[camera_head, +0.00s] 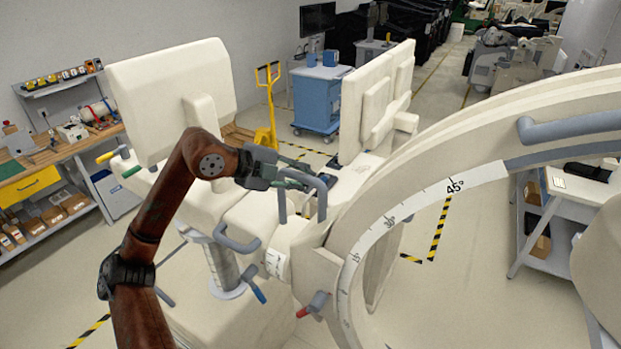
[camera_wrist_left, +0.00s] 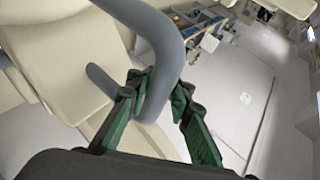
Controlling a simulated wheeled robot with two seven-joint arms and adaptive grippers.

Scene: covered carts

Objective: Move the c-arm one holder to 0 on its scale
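The large cream c-arm (camera_head: 430,165) curves across the right of the head view. Its arc carries a white scale strip (camera_head: 420,207) with the marks 30° and 45° readable. The cream holder (camera_head: 318,262) meets the arc at its left. A grey-blue looped handle (camera_head: 322,203) stands on the holder side; it also shows in the left wrist view (camera_wrist_left: 166,45). My left gripper (camera_head: 304,184) is at the top of this handle. In the left wrist view its green fingers (camera_wrist_left: 160,92) lie on both sides of the bar, seemingly touching it. My right gripper is out of view.
Another grey handle (camera_head: 237,243) and a blue-tipped lever (camera_head: 257,291) sit lower on the machine, with a red-tipped lever (camera_head: 312,305) nearby. A white scale plate (camera_head: 275,262) is beside the holder. Cream panels (camera_head: 175,95) rise behind. A workbench (camera_head: 60,150) stands at left.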

